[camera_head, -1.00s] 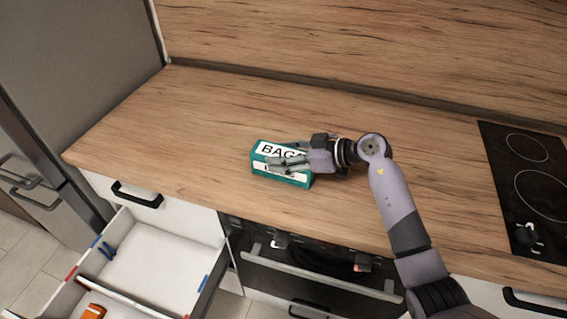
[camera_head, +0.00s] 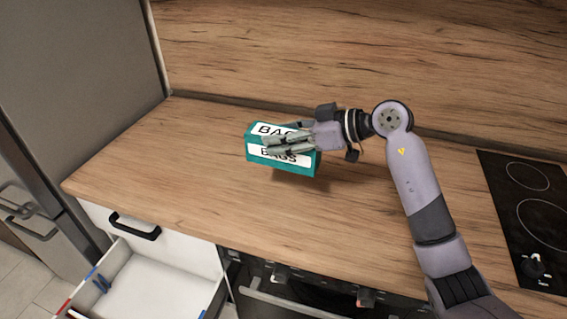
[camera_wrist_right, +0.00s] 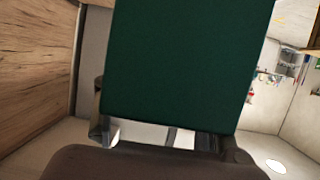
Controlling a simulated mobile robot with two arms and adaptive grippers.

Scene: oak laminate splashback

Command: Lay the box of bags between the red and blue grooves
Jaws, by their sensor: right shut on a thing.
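The box of bags (camera_head: 266,153) is teal with white labels reading BAGS. My right gripper (camera_head: 268,146) is shut on it from the right and holds it above the worktop, with a shadow below. The box's plain green face fills the middle of the right wrist view (camera_wrist_right: 185,65). An open white drawer (camera_head: 160,285) is at the lower left. Its left rim has a blue mark (camera_head: 91,271) and, nearer the front, a red mark (camera_head: 67,303). Another blue mark (camera_head: 203,314) shows at its right side. The drawer's front part is cut off. My left gripper is out of view.
The wooden worktop (camera_head: 150,150) is clear around the box. A black hob (camera_head: 525,200) is at the right, and a grey fridge (camera_head: 75,60) at the left. An oven (camera_head: 290,285) is under the worktop.

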